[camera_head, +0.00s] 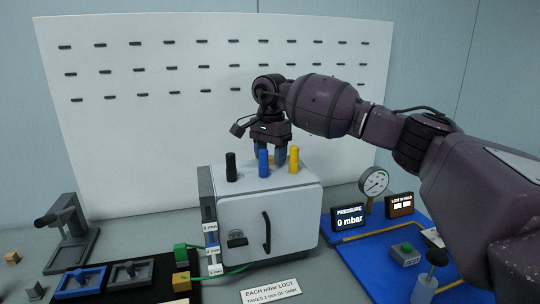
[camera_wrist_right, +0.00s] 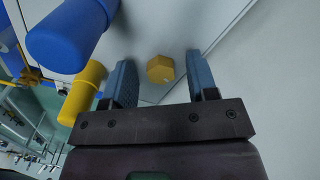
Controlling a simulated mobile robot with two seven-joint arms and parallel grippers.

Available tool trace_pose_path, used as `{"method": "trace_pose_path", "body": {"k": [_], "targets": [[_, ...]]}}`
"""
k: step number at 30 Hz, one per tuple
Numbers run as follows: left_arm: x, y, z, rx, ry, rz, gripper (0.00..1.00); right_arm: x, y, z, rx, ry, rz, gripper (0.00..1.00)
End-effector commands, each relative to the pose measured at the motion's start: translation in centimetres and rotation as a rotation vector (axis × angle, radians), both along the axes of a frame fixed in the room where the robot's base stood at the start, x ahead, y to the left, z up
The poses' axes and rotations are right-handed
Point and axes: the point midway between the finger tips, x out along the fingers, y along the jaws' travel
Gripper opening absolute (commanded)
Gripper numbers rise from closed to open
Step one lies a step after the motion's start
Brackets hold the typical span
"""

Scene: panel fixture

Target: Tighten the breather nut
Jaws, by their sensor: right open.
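A yellow hexagonal nut (camera_wrist_right: 160,68), which I take for the breather nut, sits on the pale top of a white box (camera_head: 290,228). In the right wrist view it lies between the two blue fingers, with a gap on each side. In the head view it does not show, hidden around the gripper and posts. My right gripper (camera_head: 270,158) points down over the box top, open, its fingers behind the blue post (camera_head: 263,163). My left gripper is not in view.
A black post (camera_head: 231,167) and a yellow post (camera_head: 294,159) also stand on the box top, close to the gripper. A gauge (camera_head: 374,183) and a display reading 0 mbar (camera_head: 349,218) stand at the right. A slotted white board (camera_head: 150,130) rises behind.

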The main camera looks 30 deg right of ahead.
Motion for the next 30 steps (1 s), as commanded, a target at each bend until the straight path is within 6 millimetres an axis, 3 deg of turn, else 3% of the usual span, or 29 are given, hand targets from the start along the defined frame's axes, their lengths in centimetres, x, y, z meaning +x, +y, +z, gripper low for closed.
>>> {"method": "trace_pose_path", "body": {"k": [8,18,30], "targets": [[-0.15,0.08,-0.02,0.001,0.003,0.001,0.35,-0.01,-0.02,-0.08,-0.001,0.0,-0.001,0.53],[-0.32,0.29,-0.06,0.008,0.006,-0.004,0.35,-0.01,-0.01,-0.1,0.0,0.0,-0.001,0.04],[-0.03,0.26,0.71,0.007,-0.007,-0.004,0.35,0.0,0.03,0.13,-0.001,-0.001,-0.083,0.04]]}}
